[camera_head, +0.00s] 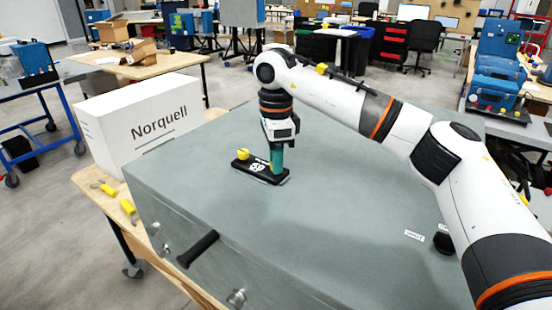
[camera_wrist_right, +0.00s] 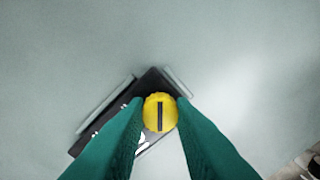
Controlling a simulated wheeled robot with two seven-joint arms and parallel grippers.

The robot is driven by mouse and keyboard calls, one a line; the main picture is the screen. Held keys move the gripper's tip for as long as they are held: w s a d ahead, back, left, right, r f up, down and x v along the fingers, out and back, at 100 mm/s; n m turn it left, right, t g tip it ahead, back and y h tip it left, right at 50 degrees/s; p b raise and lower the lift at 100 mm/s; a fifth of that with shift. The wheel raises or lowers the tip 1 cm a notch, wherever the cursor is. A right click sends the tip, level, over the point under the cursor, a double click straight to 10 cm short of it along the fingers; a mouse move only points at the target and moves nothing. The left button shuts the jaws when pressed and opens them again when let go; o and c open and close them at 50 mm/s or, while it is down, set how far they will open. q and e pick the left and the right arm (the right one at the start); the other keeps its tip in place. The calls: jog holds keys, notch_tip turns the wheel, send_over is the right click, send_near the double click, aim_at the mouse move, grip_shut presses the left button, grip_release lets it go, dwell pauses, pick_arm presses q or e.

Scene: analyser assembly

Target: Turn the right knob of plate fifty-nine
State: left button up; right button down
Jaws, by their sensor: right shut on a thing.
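A black plate (camera_head: 240,166) lies on top of the large grey-green case (camera_head: 330,215). A yellow left knob (camera_head: 243,154) stands at its left end, and the plate's white marking is too small to read. My right gripper (camera_head: 277,168) points straight down over the plate's right end, its green fingers closed around the right knob, which they mostly hide in the head view. In the wrist view the yellow right knob (camera_wrist_right: 160,112) sits between the two fingertips. Its dark slot runs nearly up and down in that picture. The black plate (camera_wrist_right: 150,82) lies beneath, slanted. My left gripper is not in view.
A white Norquell box (camera_head: 150,125) stands left of the case. Yellow tools (camera_head: 129,209) lie on the wooden bench beside it. The case has a black handle (camera_head: 198,248) in front. A dark round part (camera_head: 443,242) sits near my arm. The case top around the plate is clear.

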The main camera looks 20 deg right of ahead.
jog(key=m, duration=0.5)
jog(key=shift+r+m, duration=0.15)
jog(key=shift+m, duration=0.25)
jog(key=m+b, duration=0.1)
jog(key=m, duration=0.4)
jog(key=shift+w, duration=0.1)
jog(key=m+b, duration=0.1)
jog(key=m, duration=0.4)
jog(key=shift+m, duration=0.4)
jog(key=m, duration=0.5)
jog(key=shift+b, duration=0.4)
jog(key=m+b, duration=0.1)
jog(key=m, duration=0.4)
jog(key=m+b, duration=0.1)
jog(key=m, duration=0.4)
jog(key=m+b, duration=0.1)
jog(key=m, duration=0.4)
jog(key=shift+m+b, duration=0.4)
jog(key=m+b, duration=0.1)
jog(key=m, duration=0.3)
jog(key=shift+m, duration=0.4)
